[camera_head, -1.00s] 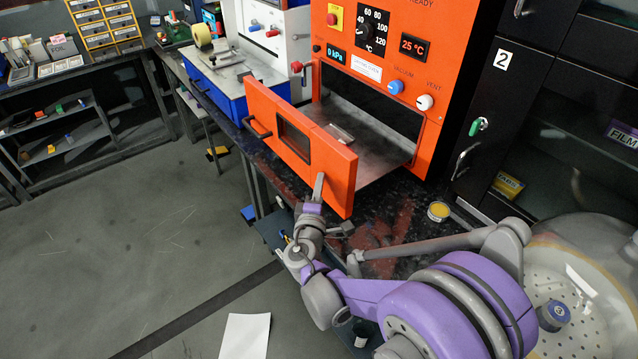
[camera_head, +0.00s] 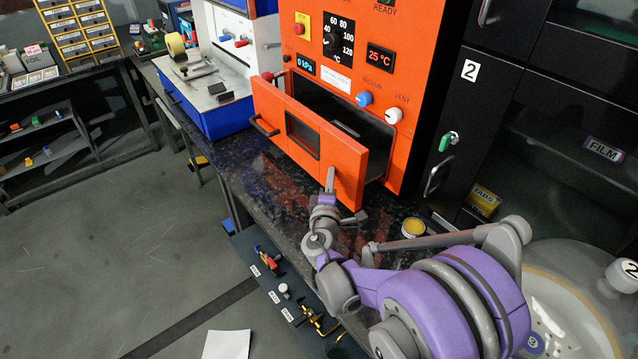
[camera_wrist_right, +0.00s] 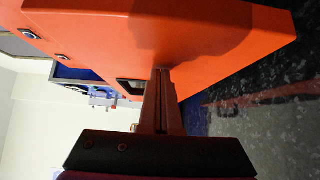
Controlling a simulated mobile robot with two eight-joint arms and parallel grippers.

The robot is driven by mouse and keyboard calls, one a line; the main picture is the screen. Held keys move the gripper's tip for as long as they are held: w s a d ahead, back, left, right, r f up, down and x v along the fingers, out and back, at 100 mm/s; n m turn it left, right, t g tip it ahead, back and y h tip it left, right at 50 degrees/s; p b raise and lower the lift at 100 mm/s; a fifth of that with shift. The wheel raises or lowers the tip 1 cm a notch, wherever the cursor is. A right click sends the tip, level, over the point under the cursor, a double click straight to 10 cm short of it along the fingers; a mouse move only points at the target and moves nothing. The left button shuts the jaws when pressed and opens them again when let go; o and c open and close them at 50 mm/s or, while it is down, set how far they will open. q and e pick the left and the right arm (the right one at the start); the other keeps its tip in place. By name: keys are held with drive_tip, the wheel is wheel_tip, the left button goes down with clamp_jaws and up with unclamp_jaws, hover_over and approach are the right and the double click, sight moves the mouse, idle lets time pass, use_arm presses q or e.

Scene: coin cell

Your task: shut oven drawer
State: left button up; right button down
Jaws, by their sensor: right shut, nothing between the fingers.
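The orange oven (camera_head: 420,70) stands on the dark bench. Its drawer has an orange front (camera_head: 347,165) with a dark window and a black handle (camera_head: 264,125) on the left part. The drawer is partly out, with a gap between front and oven. My right gripper (camera_head: 330,180) is shut and empty, its fingertips at the outer face near the front's right end. In the right wrist view the shut fingers (camera_wrist_right: 160,85) meet the orange front (camera_wrist_right: 190,40), apparently touching it. My left gripper is not in view.
A blue and white machine (camera_head: 215,85) stands left of the oven. Black cabinets (camera_head: 480,110) are to its right. A small yellow-topped tin (camera_head: 413,228) sits on the bench near my right arm. A lower shelf with small tools (camera_head: 283,290) and open floor lie in front.

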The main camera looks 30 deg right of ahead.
sight(352, 183)
drive_tip(key=d, duration=0.8)
drive_tip(key=d+p, duration=0.1)
drive_tip(key=d, duration=0.2)
drive_tip(key=shift+w+d, duration=0.4)
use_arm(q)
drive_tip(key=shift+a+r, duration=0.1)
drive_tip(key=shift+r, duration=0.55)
use_arm(e)
drive_tip(key=shift+d+r, duration=0.1)
drive_tip(key=shift+a, duration=0.2)
drive_tip(key=a, duration=0.2)
drive_tip(key=s+a, duration=0.1)
drive_tip(key=a, duration=0.1)
drive_tip(key=shift+a, duration=0.25)
drive_tip(key=v, duration=0.8)
drive_tip(key=shift+a, duration=0.15)
drive_tip(key=shift+s+a, duration=0.3)
drive_tip(key=shift+s, duration=0.05)
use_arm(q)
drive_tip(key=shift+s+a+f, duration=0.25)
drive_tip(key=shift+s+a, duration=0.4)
